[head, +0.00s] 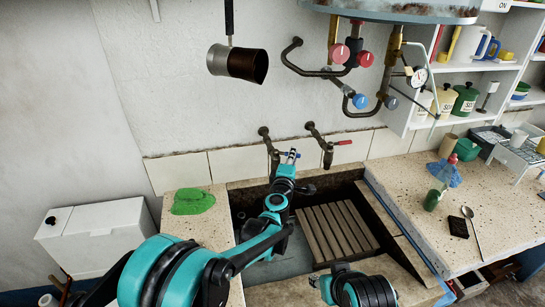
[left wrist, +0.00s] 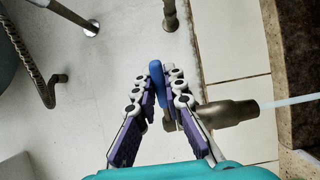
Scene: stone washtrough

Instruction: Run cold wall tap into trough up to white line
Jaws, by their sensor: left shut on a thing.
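The cold wall tap (head: 273,158) with its blue lever (left wrist: 157,82) is on the tiled wall above the left part of the stone trough (head: 335,183). My left gripper (head: 290,158) is at this tap, and its fingers (left wrist: 160,105) are closed around the blue lever. In the left wrist view a thin pale stream (left wrist: 290,102) leaves the brass spout (left wrist: 230,113). The trough floor at the left looks grey; the water level is unclear. I cannot make out the white line.
A red-handled tap (head: 328,150) is just right of the cold tap. A slatted wooden rack (head: 340,230) lies in the trough. A boiler with pipes and valves (head: 350,55) hangs above.

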